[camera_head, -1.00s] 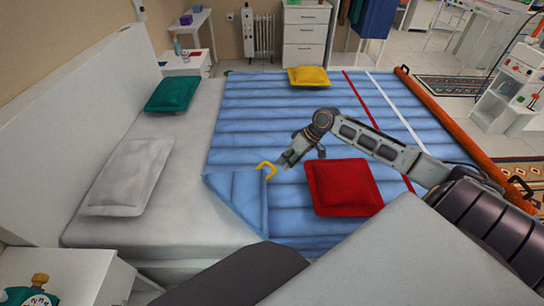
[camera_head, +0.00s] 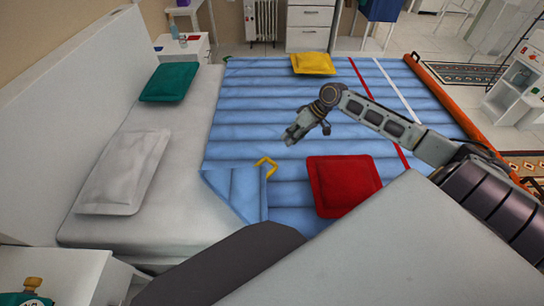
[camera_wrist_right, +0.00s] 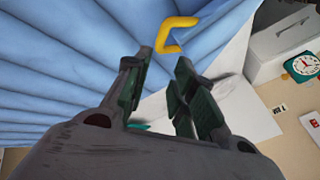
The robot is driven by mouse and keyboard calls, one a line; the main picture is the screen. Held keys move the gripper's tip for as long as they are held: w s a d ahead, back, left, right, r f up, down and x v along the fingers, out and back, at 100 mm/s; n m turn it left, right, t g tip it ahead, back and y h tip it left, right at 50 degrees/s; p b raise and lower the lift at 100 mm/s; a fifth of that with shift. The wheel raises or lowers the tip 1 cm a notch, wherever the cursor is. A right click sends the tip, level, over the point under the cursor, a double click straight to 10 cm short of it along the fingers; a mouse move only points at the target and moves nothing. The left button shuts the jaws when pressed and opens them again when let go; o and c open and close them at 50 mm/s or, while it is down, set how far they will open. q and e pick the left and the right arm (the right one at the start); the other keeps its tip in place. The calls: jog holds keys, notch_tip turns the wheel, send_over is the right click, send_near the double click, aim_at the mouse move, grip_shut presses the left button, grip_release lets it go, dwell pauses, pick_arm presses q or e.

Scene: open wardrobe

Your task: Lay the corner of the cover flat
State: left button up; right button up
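The blue quilted cover (camera_head: 280,100) lies over the bed. Its near-left corner (camera_head: 238,192) is folded back on itself as a triangular flap, beside the bare grey sheet. A yellow handle (camera_head: 266,166) sits at the edge of this flap. My right gripper (camera_head: 290,138) is above the cover, just beyond and right of the handle, apart from it. In the right wrist view its fingers (camera_wrist_right: 162,62) are spread and empty, with the yellow handle (camera_wrist_right: 176,35) past the tips. My left gripper is not in view.
A red cushion (camera_head: 343,185) lies on the cover right of the flap, and a yellow cushion (camera_head: 313,63) at its far side. Grey (camera_head: 125,172) and green (camera_head: 168,82) pillows are at the headboard. An orange rail (camera_head: 448,98) edges the right side. A bedside table (camera_head: 60,275) stands at near left.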

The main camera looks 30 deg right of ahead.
jog(key=shift+f, duration=0.1)
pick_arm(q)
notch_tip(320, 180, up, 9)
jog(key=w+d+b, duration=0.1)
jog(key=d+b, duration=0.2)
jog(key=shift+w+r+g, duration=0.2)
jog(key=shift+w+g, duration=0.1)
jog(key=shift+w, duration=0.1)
pick_arm(e)
jog(key=shift+x, duration=6.8)
jog(key=shift+c, duration=0.2)
jog(key=shift+w, duration=0.1)
grip_shut()
